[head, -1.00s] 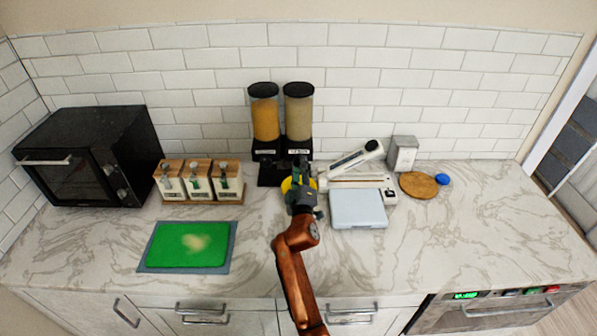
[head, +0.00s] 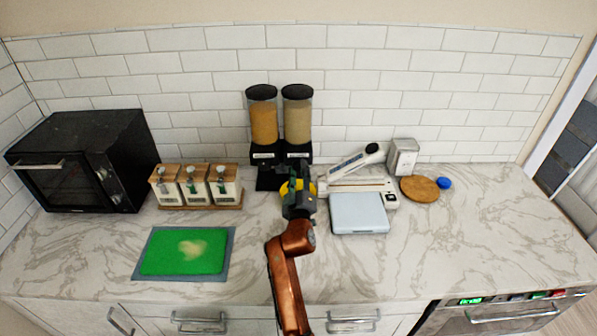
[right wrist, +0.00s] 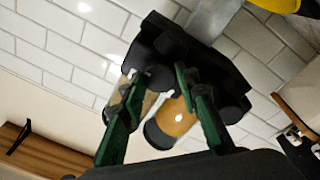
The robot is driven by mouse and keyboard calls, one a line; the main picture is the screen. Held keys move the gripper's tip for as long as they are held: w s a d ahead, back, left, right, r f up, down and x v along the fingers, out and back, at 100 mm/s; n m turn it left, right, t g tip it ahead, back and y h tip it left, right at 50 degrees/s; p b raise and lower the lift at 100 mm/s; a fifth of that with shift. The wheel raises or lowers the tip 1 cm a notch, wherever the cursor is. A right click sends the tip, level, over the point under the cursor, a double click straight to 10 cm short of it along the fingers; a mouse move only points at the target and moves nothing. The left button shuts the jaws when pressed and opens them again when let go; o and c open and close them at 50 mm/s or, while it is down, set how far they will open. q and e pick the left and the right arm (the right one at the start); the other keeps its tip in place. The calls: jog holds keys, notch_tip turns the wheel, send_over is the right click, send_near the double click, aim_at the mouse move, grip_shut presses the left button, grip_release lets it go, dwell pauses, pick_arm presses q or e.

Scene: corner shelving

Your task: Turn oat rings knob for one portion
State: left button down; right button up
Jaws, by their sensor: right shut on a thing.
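The black twin dispenser (head: 268,152) stands against the back wall. It has an orange-filled jar (head: 263,118) on the left and a pale-filled jar (head: 297,118) on the right; the labels are too small to read. My right gripper (head: 298,184) is in front of the pale jar's side. In the right wrist view, tilted and upside down, its green fingers (right wrist: 162,82) close on a dark round knob (right wrist: 160,76) by the pale jar (right wrist: 149,102). The other knob (right wrist: 236,106) is free. A yellow bowl (head: 284,188) is partly hidden behind the gripper. My left gripper is out of view.
A scale (head: 358,213) and a sloping white device (head: 350,163) stand close to the right of my arm. Three small canisters (head: 196,186) and a green board (head: 185,252) are to the left. A black oven (head: 85,155) fills the left corner. The right front counter is clear.

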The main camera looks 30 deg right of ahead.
jog(key=o, duration=1.2)
jog(key=shift+c, duration=0.2)
notch_tip(320, 180, up, 10)
